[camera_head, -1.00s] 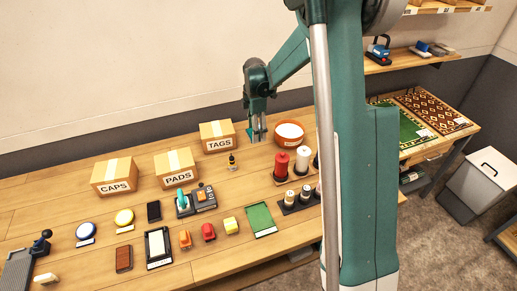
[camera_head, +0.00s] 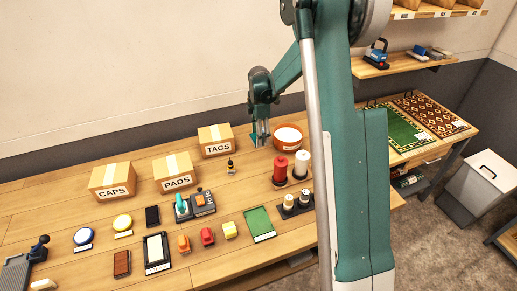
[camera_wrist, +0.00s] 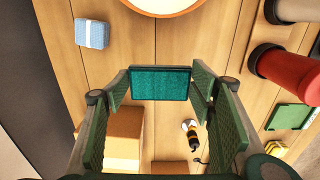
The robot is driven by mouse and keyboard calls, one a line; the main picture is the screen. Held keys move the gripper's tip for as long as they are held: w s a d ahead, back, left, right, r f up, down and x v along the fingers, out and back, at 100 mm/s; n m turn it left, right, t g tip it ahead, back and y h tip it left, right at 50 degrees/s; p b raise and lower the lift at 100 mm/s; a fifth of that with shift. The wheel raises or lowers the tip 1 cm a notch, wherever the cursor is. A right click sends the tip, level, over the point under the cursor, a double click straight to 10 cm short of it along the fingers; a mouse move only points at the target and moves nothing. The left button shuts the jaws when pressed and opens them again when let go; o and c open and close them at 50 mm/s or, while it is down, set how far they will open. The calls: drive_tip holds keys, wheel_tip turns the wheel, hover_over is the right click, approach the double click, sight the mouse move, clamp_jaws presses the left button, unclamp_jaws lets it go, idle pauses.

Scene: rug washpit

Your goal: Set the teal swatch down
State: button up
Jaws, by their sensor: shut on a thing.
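The teal swatch (camera_wrist: 160,82) is a flat, textured square held between my gripper's fingers in the wrist view. In the head view it shows as a small teal edge (camera_head: 253,138) at the fingertips. My gripper (camera_head: 261,140) is shut on the swatch. It hangs above the bench (camera_head: 95,212), between the TAGS box (camera_head: 216,140) and the orange bowl (camera_head: 287,136). The wrist view shows wood beneath and past the swatch; its height above the bench is hard to judge.
A pale blue block (camera_wrist: 92,33) lies on the bench towards the wall. A small dark bottle (camera_head: 231,166) stands in front of the TAGS box. Red (camera_head: 280,170) and white (camera_head: 301,164) spools stand in front of the bowl. Some bare wood lies between these.

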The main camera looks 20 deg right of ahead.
sight(259, 152)
drive_tip(key=shift+f, duration=1.75)
drive_tip(key=shift+f, duration=1.85)
drive_tip(key=shift+f+b, duration=0.2)
drive_tip(key=shift+b, duration=0.25)
drive_tip(key=o, duration=0.9)
drive_tip(key=shift+r, duration=0.15)
wheel_tip(259, 152, up, 12)
drive_tip(key=shift+r+p, duration=0.1)
drive_tip(key=shift+p, duration=0.55)
